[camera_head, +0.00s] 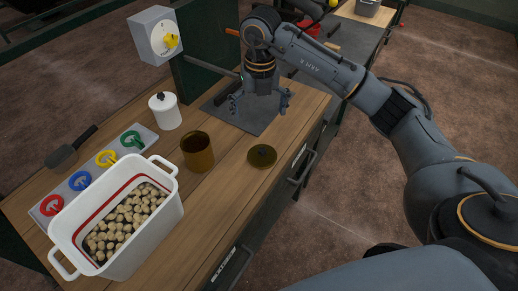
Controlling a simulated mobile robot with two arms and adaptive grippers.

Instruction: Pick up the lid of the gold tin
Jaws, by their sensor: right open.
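The gold tin (197,152) stands upright on the wooden bench, its top uncovered. Its round gold lid (262,157) lies on the bench to the right of the tin, near the front edge, with a dark knob in its middle. My right gripper (260,108) is open and points down over the dark mat, behind the tin and lid. It is apart from the lid, and nothing shows between its fingers. My left gripper is not in view.
A white pot (166,175) full of round pale pieces stands at the near left. Behind it are a board (152,135) with coloured rings, a white canister (165,111) and a spatula (62,156). A grey dial box (152,34) stands at the back.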

